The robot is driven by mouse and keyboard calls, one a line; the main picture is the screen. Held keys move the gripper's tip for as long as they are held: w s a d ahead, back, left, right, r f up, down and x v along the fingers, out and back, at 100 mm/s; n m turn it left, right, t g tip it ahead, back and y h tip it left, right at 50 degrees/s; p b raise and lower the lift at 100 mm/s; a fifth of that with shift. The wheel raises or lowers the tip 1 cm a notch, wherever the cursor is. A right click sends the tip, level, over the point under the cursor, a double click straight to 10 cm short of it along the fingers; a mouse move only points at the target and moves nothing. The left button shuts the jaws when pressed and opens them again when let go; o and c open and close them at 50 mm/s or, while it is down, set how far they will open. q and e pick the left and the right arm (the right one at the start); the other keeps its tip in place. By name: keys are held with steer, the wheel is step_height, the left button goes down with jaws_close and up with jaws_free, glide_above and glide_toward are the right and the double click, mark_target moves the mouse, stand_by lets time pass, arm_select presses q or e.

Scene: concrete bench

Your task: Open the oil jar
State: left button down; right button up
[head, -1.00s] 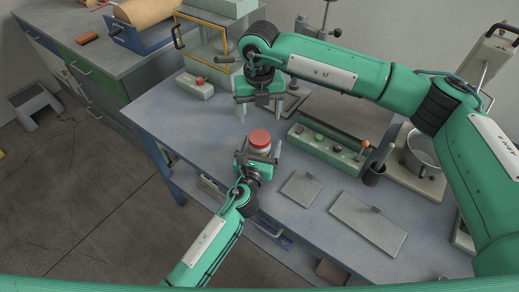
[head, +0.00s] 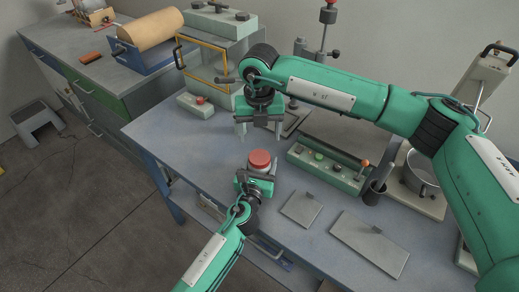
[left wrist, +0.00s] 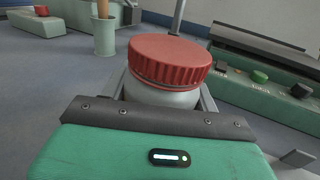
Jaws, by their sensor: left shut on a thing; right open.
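The oil jar, with a red ribbed lid (head: 259,159) on a pale body, stands upright near the front edge of the bench. In the left wrist view the lid (left wrist: 168,62) sits on the jar body (left wrist: 160,96). My left gripper (head: 258,172) is shut on the jar body below the lid, from the front. My right gripper (head: 259,133) is open and empty, fingers pointing down, behind and above the jar. The lower jar body is mostly hidden by my left gripper.
A green control box (head: 325,170) with knobs is right of the jar. Two flat grey plates (head: 301,208) (head: 369,243) lie at the front right. A small box with a red button (head: 195,105) and a yellow-framed case (head: 203,65) stand back left. Bench left of the jar is clear.

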mark_target(259, 156)
steer(key=m, duration=0.5)
steer(key=shift+m, duration=0.4)
steer(key=m, duration=0.6)
steer(key=shift+f+m, duration=0.4)
steer(key=shift+f, duration=3.6)
